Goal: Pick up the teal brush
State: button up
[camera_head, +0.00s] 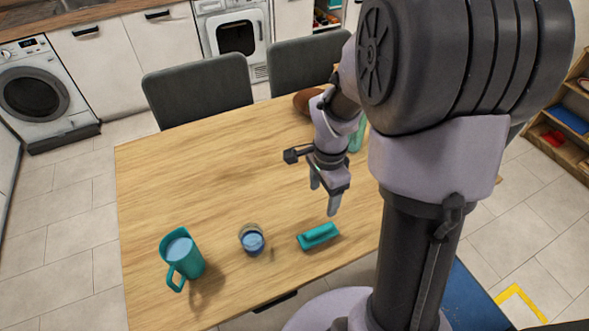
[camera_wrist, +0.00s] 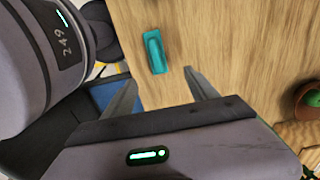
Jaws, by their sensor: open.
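The teal brush (camera_head: 318,236) lies on the wooden table near its front edge, right of a glass. It also shows in the wrist view (camera_wrist: 155,51), beyond my fingertips and a little to the left of the gap between them. My gripper (camera_head: 324,197) is open and empty above the table, behind the brush in the head view. Its two fingers also show apart in the wrist view (camera_wrist: 163,82). Nothing is between them, and the brush is apart from them.
On the table (camera_head: 190,170) stand a teal pitcher (camera_head: 183,258) and a glass (camera_head: 252,240), both with blue contents. A brown bowl (camera_head: 308,101) and a green item (camera_head: 357,137) are at the back, partly hidden by my arm. Grey chairs (camera_head: 197,92) stand behind. The table's left middle is clear.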

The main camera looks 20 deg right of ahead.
jog(key=b, duration=0.5)
send_near(319, 229)
notch_tip(319, 229, down, 6)
jog(key=shift+s+r, duration=0.1)
jog(key=shift+r, duration=0.15)
notch_tip(319, 229, down, 6)
jog(key=b, duration=0.2)
jog(key=shift+a+r+b, duration=0.1)
jog(key=shift+r+b, duration=0.05)
jog(key=shift+b, duration=0.25)
jog(key=shift+r, duration=0.2)
jog(key=shift+c, duration=0.2)
grip_shut()
